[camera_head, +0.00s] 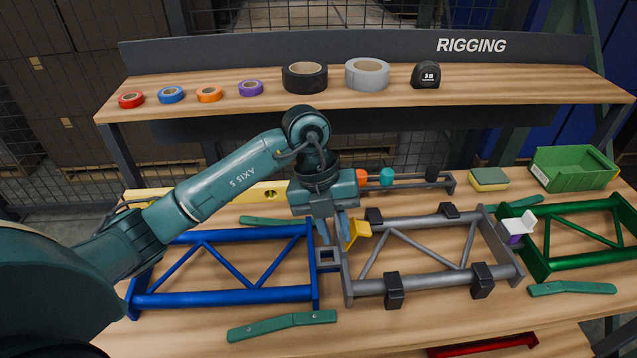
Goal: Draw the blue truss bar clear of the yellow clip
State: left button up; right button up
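The blue truss bar (225,297) lies flat on the wooden table at the left, a frame with diagonal braces. The yellow clip (357,232) sits at the upper left corner of a grey truss (437,282), just right of the blue frame's right end. My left gripper (333,240) points down over the joint between the blue and grey frames, close beside the yellow clip. Its fingers partly hide the blue end and the clip's left side. I cannot tell whether they grip anything. My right gripper is not in view.
A green truss (583,262) joins the grey one at the right, with a white and purple clip (517,228) there. Dark blocks (394,291) sit on the grey frame. Green levers (282,325) lie on the table. A shelf (230,104) with tape rolls stands behind.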

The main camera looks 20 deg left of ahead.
aim_at(310, 239)
pick_arm(q)
jog(key=w+a+r+n+y, duration=0.2)
jog(key=w+a+y, duration=0.1)
jog(key=a, duration=0.3)
jog(key=shift+a+r+t, duration=0.2)
jog(key=shift+r+t, duration=0.1)
jog(key=shift+t, duration=0.1)
notch_tip(310, 239, down, 13)
jog(key=shift+w+f+b, duration=0.1)
jog(key=shift+b, duration=0.5)
jog(key=shift+c, duration=0.3)
grip_shut()
dwell(0.6)
